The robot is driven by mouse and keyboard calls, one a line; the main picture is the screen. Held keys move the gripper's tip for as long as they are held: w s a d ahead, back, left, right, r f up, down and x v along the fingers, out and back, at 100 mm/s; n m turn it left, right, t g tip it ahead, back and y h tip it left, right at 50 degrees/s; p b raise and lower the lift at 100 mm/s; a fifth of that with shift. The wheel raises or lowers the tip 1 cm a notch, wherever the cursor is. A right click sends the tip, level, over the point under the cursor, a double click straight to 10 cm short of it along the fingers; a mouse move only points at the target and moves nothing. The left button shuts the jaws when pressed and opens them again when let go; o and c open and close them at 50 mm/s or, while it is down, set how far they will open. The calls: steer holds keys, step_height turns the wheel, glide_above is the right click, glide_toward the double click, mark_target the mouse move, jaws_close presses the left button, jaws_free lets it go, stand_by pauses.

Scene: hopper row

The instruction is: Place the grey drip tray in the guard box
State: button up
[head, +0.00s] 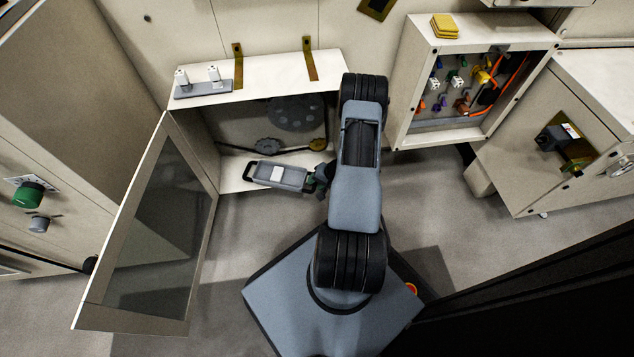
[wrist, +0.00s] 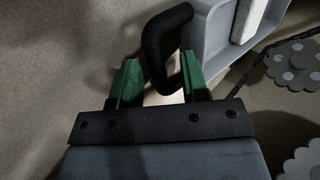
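The grey drip tray (head: 283,178), with a black loop handle at its far end and a white patch inside, is at the mouth of the guard box (head: 232,178), over the front of its floor. My gripper (head: 319,178) is at the tray's right end. Whether the tray touches the box floor is unclear. My arm hides the box's right end.
The box's windowed door (head: 155,235) stands open to the left. Gears (head: 295,112) sit on the back wall inside. A grey strip with white fittings (head: 203,88) lies on the box top. An open cabinet with cables (head: 470,85) stands at the right, a yellow pad (head: 445,26) on top.

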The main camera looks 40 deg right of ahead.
steer(key=p+v, duration=0.5)
steer(key=v, duration=0.7)
steer(key=shift+s, duration=0.15)
stand_by(0.5)
